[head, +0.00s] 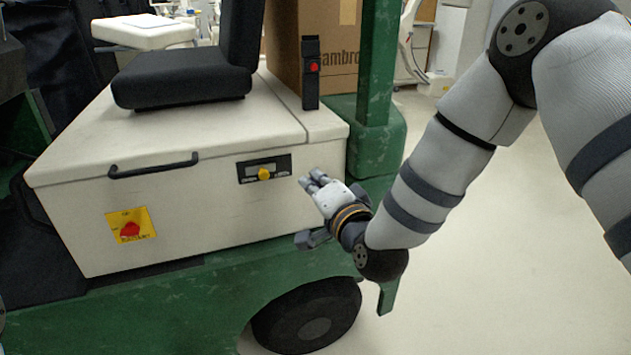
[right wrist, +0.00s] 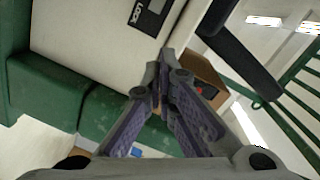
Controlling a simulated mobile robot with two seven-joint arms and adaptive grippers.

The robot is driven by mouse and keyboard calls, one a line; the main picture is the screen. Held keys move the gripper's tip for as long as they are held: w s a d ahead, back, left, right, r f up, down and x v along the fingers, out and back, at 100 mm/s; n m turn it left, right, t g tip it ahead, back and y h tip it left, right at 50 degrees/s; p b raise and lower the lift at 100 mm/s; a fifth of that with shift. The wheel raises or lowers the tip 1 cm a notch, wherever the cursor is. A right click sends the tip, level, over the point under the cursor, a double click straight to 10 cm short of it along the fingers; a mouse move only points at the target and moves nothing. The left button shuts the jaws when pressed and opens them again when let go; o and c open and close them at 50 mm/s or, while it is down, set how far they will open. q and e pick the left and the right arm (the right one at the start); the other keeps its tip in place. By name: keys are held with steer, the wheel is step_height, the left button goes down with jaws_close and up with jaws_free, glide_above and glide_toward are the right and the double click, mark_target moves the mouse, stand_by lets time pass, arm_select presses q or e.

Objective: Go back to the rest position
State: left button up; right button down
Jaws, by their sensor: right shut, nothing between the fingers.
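My right gripper (head: 312,181) is in front of the white side panel of a green cart (head: 190,305), close to a small black panel with a yellow knob (head: 264,173). In the right wrist view its fingers (right wrist: 163,75) are together and hold nothing. The right arm reaches in from the upper right of the head view. Whether the fingertips touch the cart cannot be told. My left gripper does not show in the head view.
A black seat (head: 182,78) is on the cart's white cover, with a cardboard box (head: 335,60) behind. A black handle (head: 153,166) and a red switch on a yellow plate (head: 130,229) are on the side. The pale floor (head: 500,270) at right is clear.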

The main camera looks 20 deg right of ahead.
stand_by(0.3)
steer(key=s+f+n+g, duration=0.5)
steer(key=s+f+g, duration=0.4)
steer(key=s+f, duration=1.1)
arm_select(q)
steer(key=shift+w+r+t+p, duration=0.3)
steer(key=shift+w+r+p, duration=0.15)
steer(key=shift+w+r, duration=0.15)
arm_select(e)
steer(key=s+d+f+n+g, duration=0.2)
steer(key=s+f+g, duration=0.1)
steer(key=s, duration=0.7)
steer(key=s+d+f+n+g+h, duration=0.1)
steer(key=s+g, duration=0.3)
steer(key=s, duration=0.6)
steer(key=s+d+f+n+g, duration=0.2)
steer(key=s+f+n+g, duration=0.1)
steer(key=s, duration=0.7)
steer(key=shift+d+f, duration=0.35)
steer(key=shift+f, duration=0.5)
